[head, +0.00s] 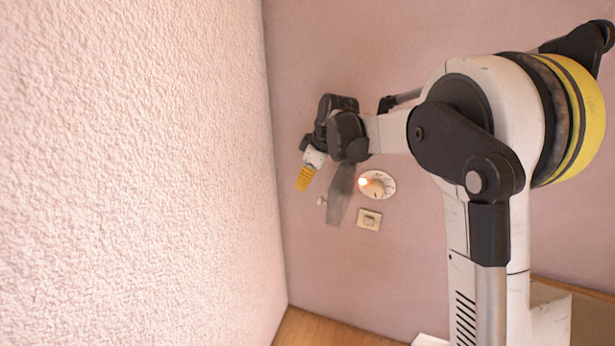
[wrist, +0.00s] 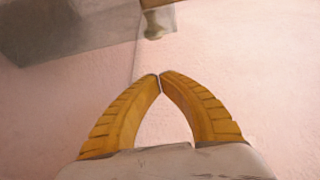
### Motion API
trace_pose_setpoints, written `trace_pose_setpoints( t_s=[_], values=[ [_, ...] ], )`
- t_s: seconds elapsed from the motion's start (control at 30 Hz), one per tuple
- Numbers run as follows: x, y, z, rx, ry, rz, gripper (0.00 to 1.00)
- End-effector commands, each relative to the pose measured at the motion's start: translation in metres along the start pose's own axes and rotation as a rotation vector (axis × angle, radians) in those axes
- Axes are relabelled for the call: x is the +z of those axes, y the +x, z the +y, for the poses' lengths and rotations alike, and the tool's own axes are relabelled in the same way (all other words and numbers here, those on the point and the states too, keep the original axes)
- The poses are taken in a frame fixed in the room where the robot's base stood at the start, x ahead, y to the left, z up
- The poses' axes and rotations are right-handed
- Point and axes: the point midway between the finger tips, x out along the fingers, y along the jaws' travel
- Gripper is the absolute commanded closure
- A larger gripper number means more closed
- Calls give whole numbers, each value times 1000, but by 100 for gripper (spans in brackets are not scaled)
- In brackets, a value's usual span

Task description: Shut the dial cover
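The dial (head: 380,184) is a round white plate with a knob on the back wall, with a small orange glow at its left side. The dial cover (head: 338,207) is a grey, see-through panel that stands open, swung out to the left of the dial. A small pale knob (head: 321,201) is at its left edge. My gripper (head: 302,188) is left of the cover and a little above the knob. In the wrist view my gripper (wrist: 160,76) has its yellow fingertips together with nothing between them. The cover (wrist: 70,30) and its knob (wrist: 153,25) show beyond the tips, apart from them.
A small beige switch plate (head: 369,219) is on the wall below the dial. A rough pink wall (head: 150,170) rises close on the left, near my gripper. A wooden surface (head: 335,328) lies below. The space between the cover and the left wall is narrow.

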Motion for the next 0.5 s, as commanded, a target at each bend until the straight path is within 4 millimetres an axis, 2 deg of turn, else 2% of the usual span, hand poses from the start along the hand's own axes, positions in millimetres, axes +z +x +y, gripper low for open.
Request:
trace_pose_setpoints(
  t_s=[0.03,0.17,0.3,0.5],
  values=[
    [1,14,0,0,-1,0,100],
    [1,40,0,1,1,0,100],
    [21,32,0,1,4,0,100],
    [36,26,0,1,2,0,100]
  ],
)
